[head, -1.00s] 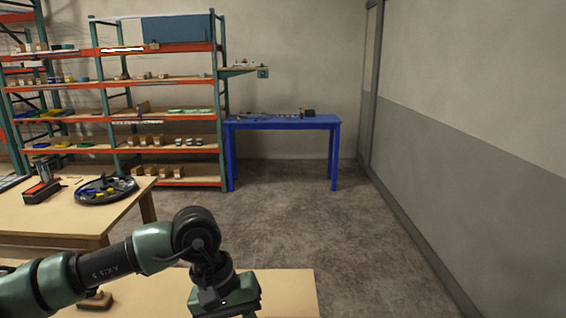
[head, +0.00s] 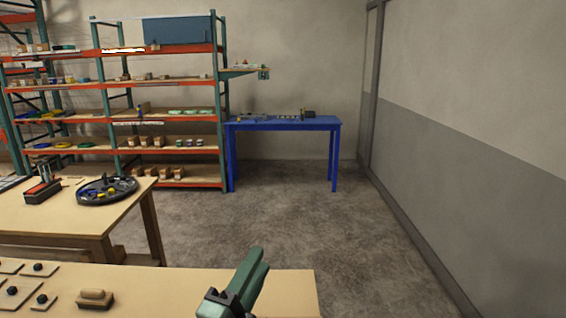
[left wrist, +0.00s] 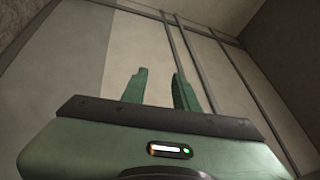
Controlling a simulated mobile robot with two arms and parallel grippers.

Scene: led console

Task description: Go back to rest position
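My left gripper (head: 258,260) is at the bottom middle of the head view, over the right part of the near wooden table, with its green fingers pointing up. In the left wrist view the two fingers of my left gripper (left wrist: 162,82) stand apart with nothing between them, so it is open and empty. Behind them are only a pale wall and dark frame strips. My right gripper is in neither view.
The near table (head: 180,285) holds plates with black knobs (head: 38,267) and a wooden block (head: 96,298) at its left. Behind it a second table holds a round black tray (head: 106,190). Shelves and a blue table (head: 285,123) stand farther back. Floor at right is clear.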

